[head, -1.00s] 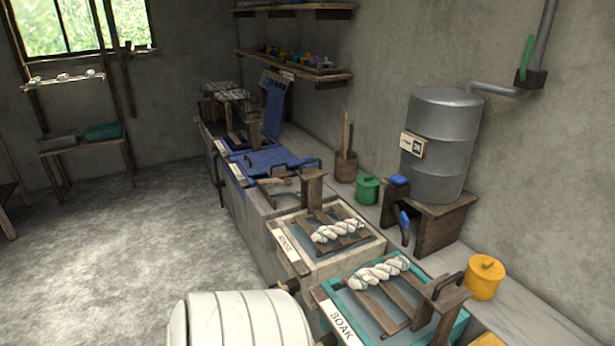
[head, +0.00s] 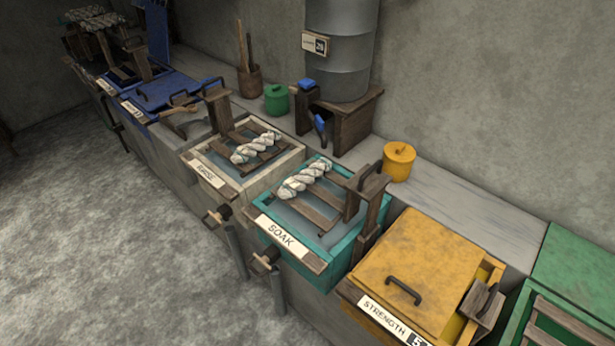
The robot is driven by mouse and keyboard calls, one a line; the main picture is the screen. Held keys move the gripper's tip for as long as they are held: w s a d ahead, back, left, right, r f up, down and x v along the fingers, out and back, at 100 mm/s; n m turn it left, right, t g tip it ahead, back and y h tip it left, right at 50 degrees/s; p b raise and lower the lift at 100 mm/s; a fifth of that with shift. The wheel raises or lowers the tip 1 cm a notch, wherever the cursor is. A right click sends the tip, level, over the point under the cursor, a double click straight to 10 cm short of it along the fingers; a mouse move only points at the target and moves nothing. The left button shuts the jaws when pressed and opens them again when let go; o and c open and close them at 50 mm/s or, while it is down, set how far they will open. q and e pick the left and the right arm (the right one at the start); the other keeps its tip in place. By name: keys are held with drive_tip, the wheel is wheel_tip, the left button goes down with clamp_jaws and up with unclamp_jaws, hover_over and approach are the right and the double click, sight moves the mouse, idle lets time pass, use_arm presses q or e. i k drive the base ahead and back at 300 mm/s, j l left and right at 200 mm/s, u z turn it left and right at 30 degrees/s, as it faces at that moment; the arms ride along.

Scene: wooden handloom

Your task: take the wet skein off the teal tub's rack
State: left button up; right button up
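The teal tub (head: 340,254) stands right of the middle in the head view, with a "SOAK" label on its front. A wooden slatted rack (head: 322,197) lies across its top over grey-blue liquid. A white twisted skein (head: 306,179) lies across the rack's slats near the tub's back left. A wooden upright with a dark handle (head: 372,174) stands at the tub's right side. Neither of my grippers is in view.
The pale "RINSE" tub (head: 199,168) to the left carries a similar skein (head: 256,147) on its rack. A yellow "STRENGTH" tub (head: 420,262) with a lid adjoins on the right, then a green tub (head: 512,325). A yellow canister (head: 398,163) stands behind. Open floor (head: 130,240) lies at left.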

sight(287, 190)
drive_tip(key=i+j, duration=0.15)
drive_tip(key=j, duration=0.2)
drive_tip(key=i+j, duration=0.1)
drive_tip(key=j, duration=0.25)
drive_tip(key=i+j, duration=0.15)
drive_tip(key=j, duration=0.2)
drive_tip(key=i+j+z, duration=0.1)
drive_tip(key=j, duration=0.2)
drive_tip(key=i+j, duration=0.15)
drive_tip(key=j, duration=0.2)
